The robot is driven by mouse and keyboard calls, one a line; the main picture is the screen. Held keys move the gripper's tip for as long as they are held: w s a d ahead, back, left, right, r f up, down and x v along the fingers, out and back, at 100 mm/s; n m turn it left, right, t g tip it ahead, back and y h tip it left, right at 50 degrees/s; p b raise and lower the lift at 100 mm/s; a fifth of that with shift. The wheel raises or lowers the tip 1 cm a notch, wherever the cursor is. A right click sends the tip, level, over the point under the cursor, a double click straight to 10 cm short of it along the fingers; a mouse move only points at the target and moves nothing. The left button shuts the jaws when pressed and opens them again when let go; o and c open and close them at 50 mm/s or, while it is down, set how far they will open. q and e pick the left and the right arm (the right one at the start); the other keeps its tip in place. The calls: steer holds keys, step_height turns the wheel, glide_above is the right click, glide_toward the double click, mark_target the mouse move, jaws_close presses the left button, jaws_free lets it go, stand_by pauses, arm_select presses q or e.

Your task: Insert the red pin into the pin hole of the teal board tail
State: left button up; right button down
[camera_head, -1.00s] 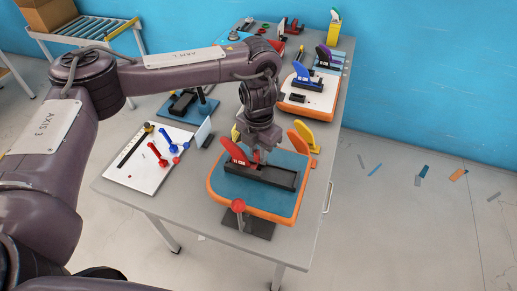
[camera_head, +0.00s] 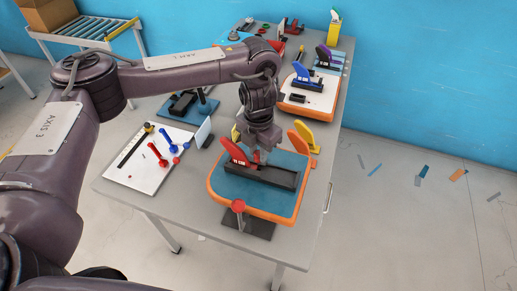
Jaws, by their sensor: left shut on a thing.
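The teal board tail (camera_head: 285,205) has an orange rim and lies at the near end of the table. A long black box (camera_head: 262,176) sits on it, with a red fin (camera_head: 236,153) standing in the box's left part. My left gripper (camera_head: 261,157) points down just above the box, right beside the fin. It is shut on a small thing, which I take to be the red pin. The pin is almost wholly hidden by the fingers, and so is the pin hole. I cannot tell whether the pin touches the box. My right gripper is not in view.
A white panel (camera_head: 146,177) with red and blue dumbbell-shaped pieces lies left of the board. A white board with a blue fin (camera_head: 303,72) lies farther back.

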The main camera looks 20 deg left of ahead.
mark_target(258, 153)
arm_select(q)
steer(key=shift+f+b, duration=1.5)
steer(key=shift+f, duration=0.5)
steer(key=o, duration=0.9)
steer(key=shift+c, duration=0.2)
steer(key=shift+o, duration=0.8)
steer(key=shift+d+r, duration=0.1)
steer(key=shift+d, duration=0.05)
steer(key=shift+w+r, duration=0.1)
steer(key=shift+r, duration=0.4)
step_height(258, 153, up, 6)
steer(key=shift+r, duration=0.1)
steer(key=shift+d+r, duration=0.15)
steer(key=shift+r, duration=0.2)
